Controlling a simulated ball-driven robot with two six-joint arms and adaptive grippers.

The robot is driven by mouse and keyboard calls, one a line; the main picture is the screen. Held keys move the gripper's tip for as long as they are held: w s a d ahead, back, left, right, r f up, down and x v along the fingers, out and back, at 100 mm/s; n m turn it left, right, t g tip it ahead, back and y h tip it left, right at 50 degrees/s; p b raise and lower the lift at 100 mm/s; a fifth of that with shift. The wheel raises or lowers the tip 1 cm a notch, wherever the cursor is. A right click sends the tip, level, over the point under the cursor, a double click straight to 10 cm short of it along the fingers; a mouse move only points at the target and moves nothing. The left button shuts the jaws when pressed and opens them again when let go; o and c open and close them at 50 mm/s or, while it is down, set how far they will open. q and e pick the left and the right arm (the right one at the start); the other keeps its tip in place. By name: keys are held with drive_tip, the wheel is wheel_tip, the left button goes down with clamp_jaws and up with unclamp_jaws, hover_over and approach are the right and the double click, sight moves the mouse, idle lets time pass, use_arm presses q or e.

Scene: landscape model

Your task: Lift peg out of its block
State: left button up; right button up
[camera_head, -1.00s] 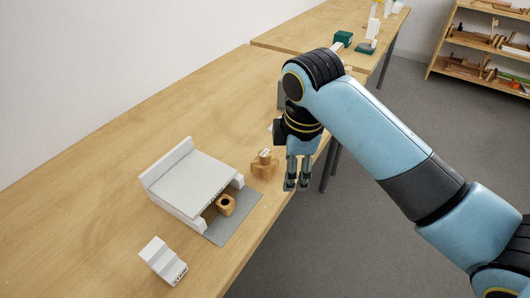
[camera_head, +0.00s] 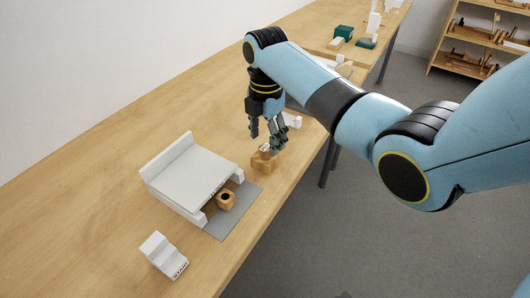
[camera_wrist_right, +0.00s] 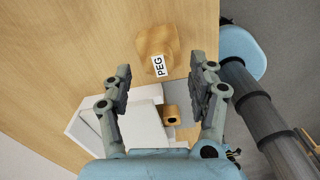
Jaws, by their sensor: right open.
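The wooden peg (camera_head: 265,148) stands in its wooden block (camera_head: 263,163) near the table's front edge. In the right wrist view the peg (camera_wrist_right: 159,66) bears a white PEG label and its block (camera_wrist_right: 155,40) lies around and above it in the picture. My right gripper (camera_head: 265,142) is open, pointing down just above the peg. In the wrist view its two fingers (camera_wrist_right: 163,76) are spread on either side of the label, with gaps on both sides. I see no contact. My left gripper is not in view.
A white stepped piece (camera_head: 162,256) lies nearer. Small white parts (camera_head: 293,121) lie behind my gripper. The left table is clear.

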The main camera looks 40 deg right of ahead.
sight(266, 147)
wheel_tip(266, 147, down, 4)
drive_tip(key=shift+r, duration=0.15)
drive_tip(key=shift+c, duration=0.3)
drive_tip(key=c, duration=0.8)
drive_tip(key=shift+c, duration=0.2)
